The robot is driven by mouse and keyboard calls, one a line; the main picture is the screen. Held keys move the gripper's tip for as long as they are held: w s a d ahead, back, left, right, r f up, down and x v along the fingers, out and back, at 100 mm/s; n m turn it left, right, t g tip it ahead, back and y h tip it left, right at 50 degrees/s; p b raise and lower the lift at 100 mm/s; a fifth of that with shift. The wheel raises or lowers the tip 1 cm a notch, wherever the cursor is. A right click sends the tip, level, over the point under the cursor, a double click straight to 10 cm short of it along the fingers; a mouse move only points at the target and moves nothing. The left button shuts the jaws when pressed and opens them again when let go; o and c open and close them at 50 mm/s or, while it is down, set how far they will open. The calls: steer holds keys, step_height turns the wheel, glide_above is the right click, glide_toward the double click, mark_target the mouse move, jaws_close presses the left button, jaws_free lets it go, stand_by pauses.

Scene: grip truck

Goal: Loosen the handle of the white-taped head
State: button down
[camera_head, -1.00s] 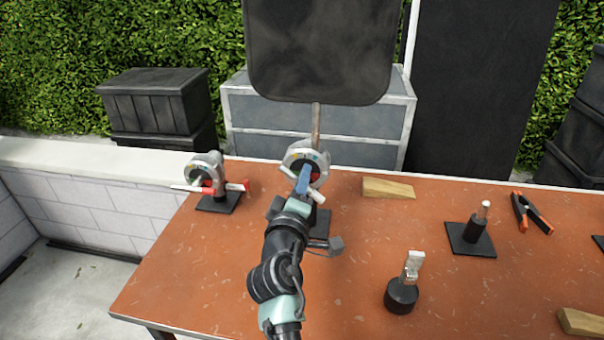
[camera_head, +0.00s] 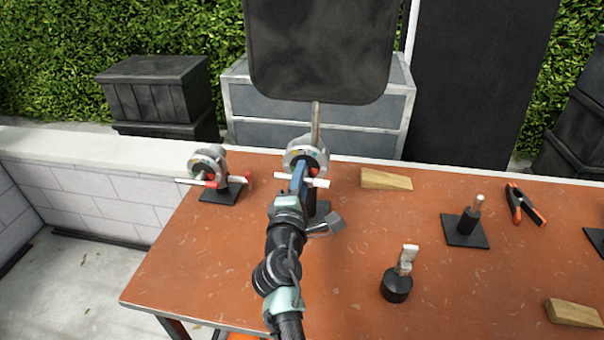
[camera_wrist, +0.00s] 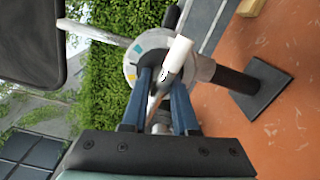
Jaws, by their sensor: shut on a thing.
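The white-taped head (camera_head: 305,156) is a round grey grip head on a black stand near the table's back edge. Its handle (camera_head: 318,183) has a white end and lies nearly level in the head view. My gripper (camera_head: 300,176) is shut on this handle, in front of the head's face. In the wrist view, my gripper's blue fingers (camera_wrist: 160,98) straddle the handle, and the white end (camera_wrist: 176,58) sticks out past them. The fingers hide part of the handle and the head's middle. A second head (camera_head: 208,160) with red tape stands to the left.
A rod from the white-taped head carries a large black panel (camera_head: 318,50) above. Right on the table (camera_head: 250,270) are a wooden wedge (camera_head: 386,179), a black-based pin (camera_head: 466,228), an orange clamp (camera_head: 526,205) and a short post (camera_head: 397,287). The table's front left is clear.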

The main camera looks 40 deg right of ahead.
stand_by(0.4)
steer(key=c, duration=0.7)
jaws_free()
steer(key=b+v, duration=0.1)
steer(key=v, duration=1.2)
steer(key=shift+a, duration=0.1)
steer(key=shift+o, duration=0.2)
